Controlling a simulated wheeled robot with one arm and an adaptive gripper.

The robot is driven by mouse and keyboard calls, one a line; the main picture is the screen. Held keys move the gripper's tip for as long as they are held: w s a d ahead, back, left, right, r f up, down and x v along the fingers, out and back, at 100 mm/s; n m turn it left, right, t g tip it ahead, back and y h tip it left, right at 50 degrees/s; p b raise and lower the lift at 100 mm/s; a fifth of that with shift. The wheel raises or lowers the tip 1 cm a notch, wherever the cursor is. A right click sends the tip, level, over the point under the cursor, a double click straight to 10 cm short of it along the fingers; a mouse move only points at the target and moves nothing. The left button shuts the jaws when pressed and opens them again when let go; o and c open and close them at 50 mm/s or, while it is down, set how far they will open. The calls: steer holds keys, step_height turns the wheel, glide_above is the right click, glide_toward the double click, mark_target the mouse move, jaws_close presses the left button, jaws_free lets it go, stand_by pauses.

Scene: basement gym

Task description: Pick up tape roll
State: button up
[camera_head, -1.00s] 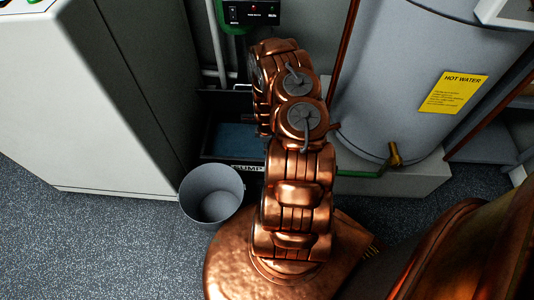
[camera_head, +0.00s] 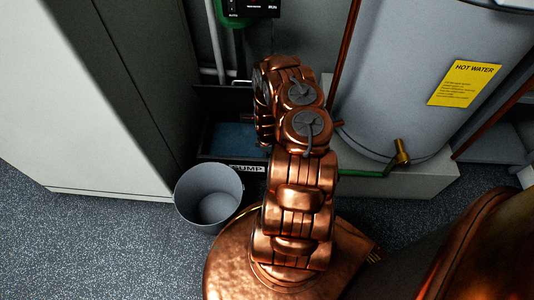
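No tape roll shows in the head view. My copper-coloured arm rises in the middle of the picture, folded, with its far end above the sump box. My gripper cannot be made out; no fingertips show.
A grey bucket (camera_head: 209,197) stands on the speckled floor (camera_head: 110,245) left of my arm. Behind it is a dark sump box (camera_head: 232,137). A white cabinet (camera_head: 70,110) is at left, a grey hot water tank (camera_head: 400,75) on a plinth at right. The floor at lower left is clear.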

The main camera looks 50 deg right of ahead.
steer(key=shift+f, duration=0.25)
steer(key=shift+c, duration=0.4)
jaws_close()
